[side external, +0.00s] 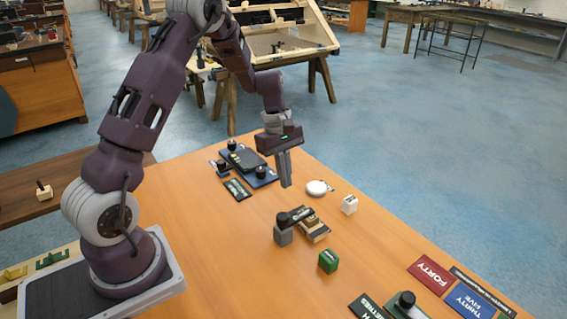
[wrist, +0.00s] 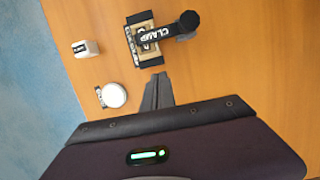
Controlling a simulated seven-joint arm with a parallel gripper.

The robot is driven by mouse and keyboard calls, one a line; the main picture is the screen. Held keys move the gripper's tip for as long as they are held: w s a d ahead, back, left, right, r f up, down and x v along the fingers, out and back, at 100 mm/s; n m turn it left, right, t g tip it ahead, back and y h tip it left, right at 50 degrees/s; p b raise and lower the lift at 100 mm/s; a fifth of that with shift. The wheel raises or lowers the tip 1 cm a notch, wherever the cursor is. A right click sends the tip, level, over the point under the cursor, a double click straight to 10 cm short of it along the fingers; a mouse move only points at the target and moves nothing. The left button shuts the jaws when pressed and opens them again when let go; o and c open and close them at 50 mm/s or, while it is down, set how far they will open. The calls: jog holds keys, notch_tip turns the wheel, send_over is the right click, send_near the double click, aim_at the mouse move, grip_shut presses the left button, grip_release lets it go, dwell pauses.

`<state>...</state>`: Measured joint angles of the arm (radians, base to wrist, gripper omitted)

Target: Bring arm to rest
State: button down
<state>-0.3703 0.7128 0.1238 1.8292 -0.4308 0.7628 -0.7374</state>
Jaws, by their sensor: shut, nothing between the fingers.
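My gripper (side external: 285,168) is shut and empty, pointing down above the wooden table (side external: 190,228). In the wrist view my gripper (wrist: 157,82) shows its closed fingers at the lower middle, with bare table around them. A clamp (side external: 294,218) with a black knob lies over a small wooden block stack (side external: 316,232) in front of the gripper. In the wrist view the clamp (wrist: 165,32) lies just beyond the fingertips, apart from them in the picture. The exact height of the fingertips over the table is hard to tell.
A white round object (side external: 317,187), a white cube (side external: 349,205) and a green cube (side external: 328,261) stand nearby. A blue tray (side external: 262,181) with dark items lies behind the gripper. A red card (side external: 433,272) and a blue card (side external: 472,301) lie front right. Bare table stretches at the left.

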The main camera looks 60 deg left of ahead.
jog(key=s+d+r+m+t+y, duration=0.1)
jog(key=s+d+r+m, duration=0.25)
jog(key=r, duration=0.55)
jog(key=s+d+r+m+t, duration=0.1)
jog(key=s+d+r+m, duration=0.25)
jog(key=r, duration=0.55)
jog(key=s+d+r+m+t+y, duration=0.1)
jog(key=s+d+m, duration=0.2)
jog(key=s, duration=0.6)
jog(key=s+d+r+m+t, duration=0.1)
jog(key=s+d+m+t, duration=0.1)
jog(key=s+m, duration=0.5)
jog(key=shift+s+d+r+m+t+y, duration=0.3)
jog(key=shift+s+d+r+y, duration=0.1)
jog(key=shift+s+d, duration=0.4)
